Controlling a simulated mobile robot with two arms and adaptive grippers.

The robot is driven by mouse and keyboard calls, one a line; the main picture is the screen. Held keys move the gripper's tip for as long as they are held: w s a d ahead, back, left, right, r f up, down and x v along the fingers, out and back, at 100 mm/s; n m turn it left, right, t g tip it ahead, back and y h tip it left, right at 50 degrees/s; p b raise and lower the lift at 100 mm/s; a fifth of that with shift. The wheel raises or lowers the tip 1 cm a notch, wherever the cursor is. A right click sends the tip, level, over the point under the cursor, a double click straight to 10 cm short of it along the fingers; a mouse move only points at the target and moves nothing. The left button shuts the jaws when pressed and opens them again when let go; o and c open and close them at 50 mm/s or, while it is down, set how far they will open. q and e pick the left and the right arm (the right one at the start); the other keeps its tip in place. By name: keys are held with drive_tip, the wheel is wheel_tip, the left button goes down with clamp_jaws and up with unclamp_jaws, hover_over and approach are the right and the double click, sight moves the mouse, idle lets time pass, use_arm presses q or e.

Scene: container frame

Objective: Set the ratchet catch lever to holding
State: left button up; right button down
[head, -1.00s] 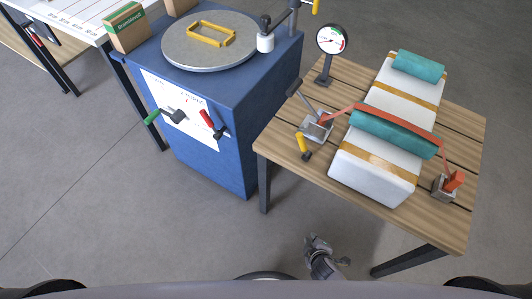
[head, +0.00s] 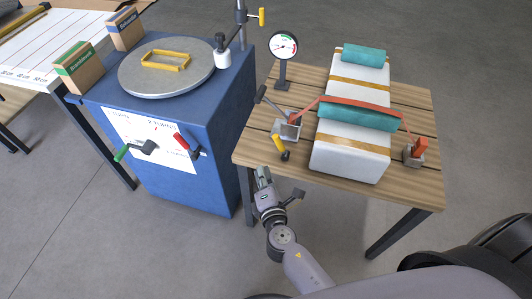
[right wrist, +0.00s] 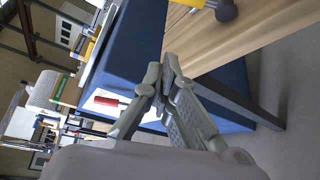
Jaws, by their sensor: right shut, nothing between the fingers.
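A lever with a red grip (head: 181,141) is on the white marked panel (head: 128,128) on the front of the blue cabinet (head: 215,125); the panel's lettering is too small to read. Its red grip also shows in the right wrist view (right wrist: 106,101), left of the fingers. A crank with a green grip (head: 122,153) sits left of it. Which of these handles is the catch lever I cannot tell for sure. My right gripper (head: 262,173) is shut and empty, below and right of the red lever and apart from it; its fingers show close up (right wrist: 160,78). My left gripper is not in view.
A wooden bench (head: 425,185) stands right of the cabinet, holding a strapped white bundle (head: 345,160), a ratchet buckle (head: 288,124), a yellow-handled lever (head: 278,144) and a gauge (head: 284,46). A round plate (head: 140,80) tops the cabinet. Floor in front is clear.

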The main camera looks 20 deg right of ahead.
sight(281, 146)
drive_tip(key=x, duration=1)
drive_tip(key=shift+w, duration=0.1)
drive_tip(key=shift+s+d+r+p, duration=0.35)
drive_tip(key=shift+d+p, duration=0.15)
drive_tip(key=shift+d, duration=0.1)
drive_tip(key=shift+s+d+r+p, duration=0.25)
drive_tip(key=shift+d+r+p, duration=0.05)
drive_tip(key=shift+d+p, duration=0.25)
drive_tip(key=shift+s+d+r, duration=0.15)
drive_tip(key=shift+s+d, duration=0.1)
drive_tip(key=shift+d, duration=0.3)
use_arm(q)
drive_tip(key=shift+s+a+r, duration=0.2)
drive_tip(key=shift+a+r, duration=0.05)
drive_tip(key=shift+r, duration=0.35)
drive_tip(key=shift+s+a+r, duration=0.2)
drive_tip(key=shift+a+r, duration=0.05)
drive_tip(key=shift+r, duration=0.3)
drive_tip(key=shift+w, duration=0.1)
use_arm(e)
drive_tip(key=shift+b, duration=0.35)
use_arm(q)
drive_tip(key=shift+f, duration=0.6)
use_arm(e)
drive_tip(key=shift+s+d, duration=0.1)
